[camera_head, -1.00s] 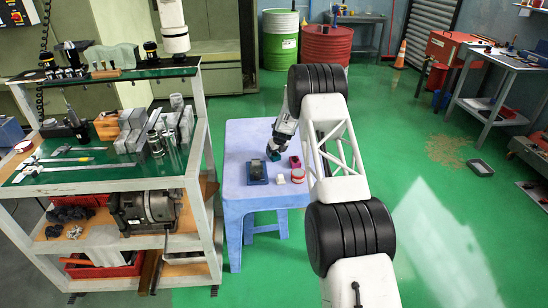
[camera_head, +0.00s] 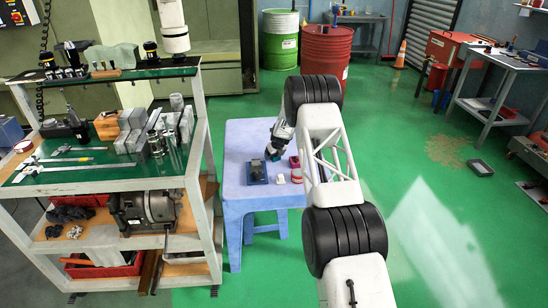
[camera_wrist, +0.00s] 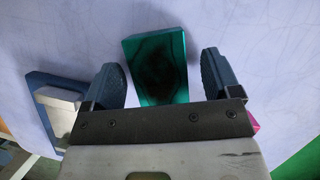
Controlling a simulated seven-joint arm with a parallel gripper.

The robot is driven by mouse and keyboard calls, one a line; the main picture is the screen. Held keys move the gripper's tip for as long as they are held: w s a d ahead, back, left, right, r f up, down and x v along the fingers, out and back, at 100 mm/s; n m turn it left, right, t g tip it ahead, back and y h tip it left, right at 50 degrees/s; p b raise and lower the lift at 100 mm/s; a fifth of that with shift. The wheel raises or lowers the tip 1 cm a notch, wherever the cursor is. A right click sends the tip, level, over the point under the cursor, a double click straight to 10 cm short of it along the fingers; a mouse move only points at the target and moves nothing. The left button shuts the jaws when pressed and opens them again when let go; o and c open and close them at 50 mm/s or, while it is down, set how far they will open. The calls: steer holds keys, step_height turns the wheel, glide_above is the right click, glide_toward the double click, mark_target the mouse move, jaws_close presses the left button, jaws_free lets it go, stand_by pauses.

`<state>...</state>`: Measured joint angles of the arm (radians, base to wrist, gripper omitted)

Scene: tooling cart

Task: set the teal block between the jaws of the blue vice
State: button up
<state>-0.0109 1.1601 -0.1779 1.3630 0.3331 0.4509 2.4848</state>
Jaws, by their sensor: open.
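The teal block (camera_wrist: 155,68) lies between the two parted fingers of my gripper (camera_wrist: 160,77) in the wrist view. The blue vice (camera_head: 256,174) stands just left of and nearer than my gripper. Part of the vice (camera_wrist: 60,105) shows at the left of the wrist view, beside my left finger.
On the blue table (camera_head: 243,140), a magenta item (camera_head: 294,162), a small white item (camera_head: 280,179) and a red-and-white round item (camera_head: 297,176) sit close right of the vice. A loaded tooling cart (camera_head: 90,178) stands to the left. The table's left part is clear.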

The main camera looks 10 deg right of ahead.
steer(key=c, duration=1.3)
steer(key=shift+o, duration=0.2)
steer(key=shift+r, duration=0.1)
steer(key=shift+r, duration=4.9)
